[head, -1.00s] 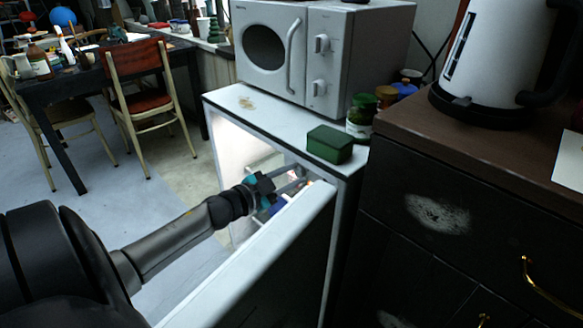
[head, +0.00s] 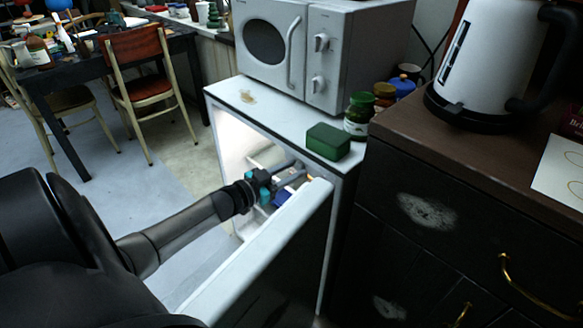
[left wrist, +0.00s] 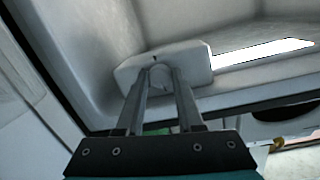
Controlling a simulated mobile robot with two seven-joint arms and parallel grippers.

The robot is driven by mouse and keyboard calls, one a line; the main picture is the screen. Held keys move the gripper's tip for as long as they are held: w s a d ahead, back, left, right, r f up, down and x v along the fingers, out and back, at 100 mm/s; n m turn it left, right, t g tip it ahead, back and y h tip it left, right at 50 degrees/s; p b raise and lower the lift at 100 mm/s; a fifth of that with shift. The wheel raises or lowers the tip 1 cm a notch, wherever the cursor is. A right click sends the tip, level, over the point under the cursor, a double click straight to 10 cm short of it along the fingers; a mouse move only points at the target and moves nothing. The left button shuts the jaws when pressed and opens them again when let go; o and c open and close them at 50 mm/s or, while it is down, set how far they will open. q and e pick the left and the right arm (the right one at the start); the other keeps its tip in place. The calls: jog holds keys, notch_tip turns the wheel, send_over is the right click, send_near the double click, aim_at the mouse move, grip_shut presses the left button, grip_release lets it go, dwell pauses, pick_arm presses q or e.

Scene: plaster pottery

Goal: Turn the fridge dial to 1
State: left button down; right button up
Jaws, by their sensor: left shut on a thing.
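The white fridge (head: 283,116) stands open, its door (head: 262,252) swung toward me. My left gripper (head: 297,166) reaches over the door into the lit inside. In the left wrist view the white dial housing (left wrist: 196,62) sits on the fridge's inner ceiling, with a small dark mark on its edge. My left gripper (left wrist: 160,76) is shut on the small round dial (left wrist: 159,73) at the front of this housing. The fingers partly cover the dial, and I cannot read its numbers. My right gripper is not in view.
A green box (head: 328,141), jars (head: 360,112) and a microwave (head: 300,50) stand on the fridge. A dark cabinet (head: 440,220) with a kettle (head: 490,60) is close on the right. Open floor (head: 110,190) lies to the left, with chairs and a table behind.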

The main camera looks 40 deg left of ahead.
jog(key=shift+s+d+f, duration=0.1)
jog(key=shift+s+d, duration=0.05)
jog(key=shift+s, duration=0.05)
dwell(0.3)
pick_arm(q)
jog(key=c, duration=0.8)
grip_release()
jog(key=shift+s, duration=0.1)
jog(key=shift+s, duration=0.2)
jog(key=shift+s+a+r+p, duration=0.2)
jog(key=shift+s+p, duration=0.45)
jog(key=shift+s, duration=1.25)
jog(key=shift+s+a+r+p, duration=0.15)
jog(key=shift+s+a+p, duration=0.35)
jog(key=shift+s, duration=1.35)
jog(key=shift+s+a+r+p, duration=0.15)
jog(key=shift+s+p, duration=0.65)
jog(key=shift+s, duration=1.1)
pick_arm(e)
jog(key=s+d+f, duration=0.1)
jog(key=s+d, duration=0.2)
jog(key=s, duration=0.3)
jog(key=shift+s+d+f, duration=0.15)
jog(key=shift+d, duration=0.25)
